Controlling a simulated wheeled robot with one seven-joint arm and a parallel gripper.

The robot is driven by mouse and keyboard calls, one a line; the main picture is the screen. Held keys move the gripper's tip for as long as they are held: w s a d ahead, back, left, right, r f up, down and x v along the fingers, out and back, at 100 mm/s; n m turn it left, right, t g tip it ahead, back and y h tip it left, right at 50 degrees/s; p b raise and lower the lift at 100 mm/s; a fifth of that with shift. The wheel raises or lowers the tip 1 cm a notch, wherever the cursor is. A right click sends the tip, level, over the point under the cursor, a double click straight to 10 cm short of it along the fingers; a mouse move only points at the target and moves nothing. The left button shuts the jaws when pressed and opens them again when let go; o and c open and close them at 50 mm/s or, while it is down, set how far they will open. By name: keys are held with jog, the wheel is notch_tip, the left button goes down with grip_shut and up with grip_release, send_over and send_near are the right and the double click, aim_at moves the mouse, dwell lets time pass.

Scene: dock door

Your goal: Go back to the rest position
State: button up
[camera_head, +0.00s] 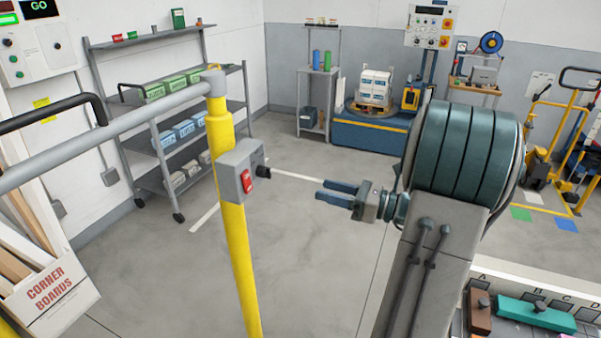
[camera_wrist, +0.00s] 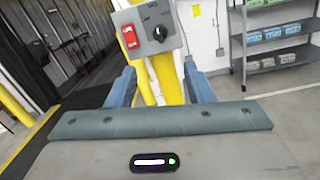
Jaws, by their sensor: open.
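My gripper (camera_head: 338,192) is open and empty in the head view, its two blue fingers pointing left in the middle of the picture. In the wrist view the blue fingers (camera_wrist: 160,88) stand apart, with a yellow post between and beyond them. A grey switch box (camera_head: 242,180) with a red rocker and a black knob is mounted on the yellow post (camera_head: 232,240). My fingertips are to the right of the box and apart from it in the head view. The box also shows ahead in the wrist view (camera_wrist: 148,48).
A grey rail (camera_head: 120,132) runs left from the post. A shelf rack (camera_head: 160,125) with boxes stands behind. A blue pallet machine (camera_head: 365,135) is at the back. A tray (camera_head: 520,275) with coloured handled blocks is at lower right. The middle floor is clear.

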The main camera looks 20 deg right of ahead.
jog(key=s+a+f+n+g, duration=0.1)
jog(key=s+a+n+g, duration=0.2)
jog(key=a+n+g, duration=0.5)
jog(key=s+a+f+n+g+h, duration=0.1)
jog(key=s+a+n+h, duration=0.3)
jog(key=n, duration=0.6)
jog(key=s+a+f+n+h, duration=0.2)
jog(key=s+a+n+h, duration=0.2)
jog(key=s+n+h, duration=0.5)
jog(key=shift+s+a+f+n+g, duration=0.2)
jog(key=shift+a+n+g, duration=0.15)
jog(key=shift+n, duration=0.75)
